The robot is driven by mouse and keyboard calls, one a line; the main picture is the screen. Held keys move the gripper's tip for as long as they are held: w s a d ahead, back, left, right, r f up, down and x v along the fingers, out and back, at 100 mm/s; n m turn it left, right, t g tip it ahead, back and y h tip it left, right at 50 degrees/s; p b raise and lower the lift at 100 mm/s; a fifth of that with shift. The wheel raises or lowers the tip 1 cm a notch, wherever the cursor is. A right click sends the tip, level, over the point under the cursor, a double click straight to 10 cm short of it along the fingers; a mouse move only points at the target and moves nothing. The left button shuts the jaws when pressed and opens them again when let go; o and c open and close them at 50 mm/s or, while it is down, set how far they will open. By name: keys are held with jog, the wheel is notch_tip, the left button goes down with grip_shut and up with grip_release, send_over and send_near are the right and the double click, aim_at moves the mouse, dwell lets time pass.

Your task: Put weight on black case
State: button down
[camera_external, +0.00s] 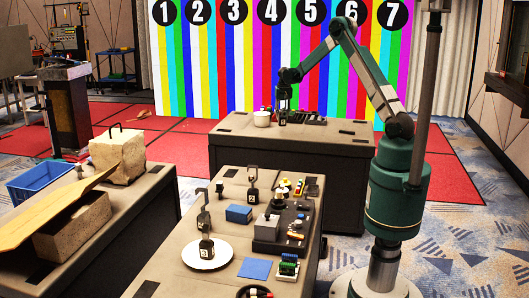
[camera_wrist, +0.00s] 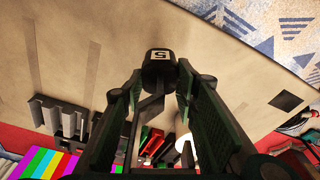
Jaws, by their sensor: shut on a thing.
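My gripper (camera_external: 284,94) is over the far table in the external view, pointing down. In the wrist view its fingers (camera_wrist: 158,88) are closed around the dark upper part of a weight. This weight (camera_wrist: 160,56) is dark with a pale label reading 5; it also shows below my gripper in the external view (camera_external: 283,117). Whether it touches the table is unclear. A dark case-like tray with small items (camera_external: 312,120) lies just right of it on the far table. Another black case (camera_external: 268,236) with a grey block and small items on it is on the near table.
A white round pot (camera_external: 262,118) stands close left of the held weight. The near table holds other dark weights (camera_external: 253,195), a blue box (camera_external: 238,214) and a white plate (camera_external: 222,255).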

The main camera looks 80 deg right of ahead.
aim_at(282, 124)
jog(key=shift+f, duration=1.1)
jog(key=shift+f, duration=0.1)
jog(key=shift+f+b, duration=0.4)
jog(key=shift+f, duration=1.4)
jog(key=shift+f, duration=0.1)
jog(key=c, duration=1.8)
grip_release()
jog(key=r, duration=0.4)
jog(key=a+r+p, duration=0.1)
jog(key=r, duration=0.7)
jog(key=shift+s+a, duration=0.35)
jog(key=shift+s, duration=0.05)
